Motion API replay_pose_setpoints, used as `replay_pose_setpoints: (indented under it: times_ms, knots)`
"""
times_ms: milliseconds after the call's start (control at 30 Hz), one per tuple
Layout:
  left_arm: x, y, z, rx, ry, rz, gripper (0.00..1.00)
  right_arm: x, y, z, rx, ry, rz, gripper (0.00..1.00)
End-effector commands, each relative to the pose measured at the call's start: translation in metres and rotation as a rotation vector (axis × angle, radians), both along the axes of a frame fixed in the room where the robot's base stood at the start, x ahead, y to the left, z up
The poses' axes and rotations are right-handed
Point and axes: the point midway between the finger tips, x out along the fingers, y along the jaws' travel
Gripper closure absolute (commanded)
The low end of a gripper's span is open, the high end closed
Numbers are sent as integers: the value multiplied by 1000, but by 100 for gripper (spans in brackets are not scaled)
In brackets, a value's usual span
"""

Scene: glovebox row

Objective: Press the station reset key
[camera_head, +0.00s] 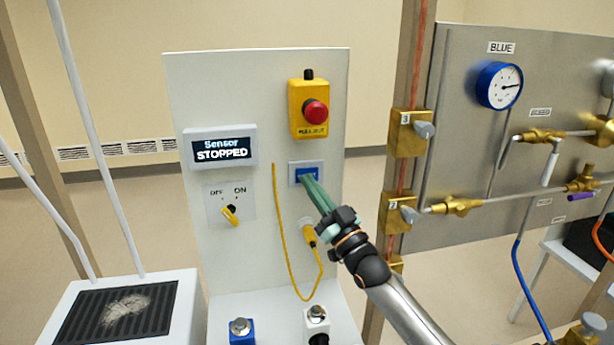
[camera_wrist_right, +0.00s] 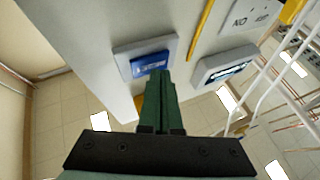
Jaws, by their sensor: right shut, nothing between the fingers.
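The blue reset key (camera_head: 306,172) sits in a pale frame on the upright white station panel (camera_head: 260,120). In the right wrist view the blue key (camera_wrist_right: 150,65) shows with small white lettering, too small to read. My right gripper (camera_head: 306,181) is shut and empty, its green fingers pointing at the key and covering its lower part in the head view. In the wrist view the fingertips (camera_wrist_right: 158,73) lie right at the key's lower edge; I cannot tell whether they touch it. The display (camera_head: 222,149) reads "Sensor STOPPED". My left gripper is not in view.
A red emergency button (camera_head: 315,111) on a yellow box is above the key. An OFF/ON selector (camera_head: 231,214) is lower left. A yellow cable (camera_head: 279,235) hangs from a plug below the key. Brass valves (camera_head: 409,133) and a gauge panel stand at right.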

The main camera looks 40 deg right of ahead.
Motion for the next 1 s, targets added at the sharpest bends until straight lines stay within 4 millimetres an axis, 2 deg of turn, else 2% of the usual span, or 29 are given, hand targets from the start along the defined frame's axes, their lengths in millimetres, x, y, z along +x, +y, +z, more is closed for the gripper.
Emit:
replay_pose_setpoints:
  times_ms: [767,1000]
  knots:
    - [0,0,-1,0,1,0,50,6,-3,0,0,0,0,100]
    - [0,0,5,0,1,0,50,-1,1,1,1,1,1,100]
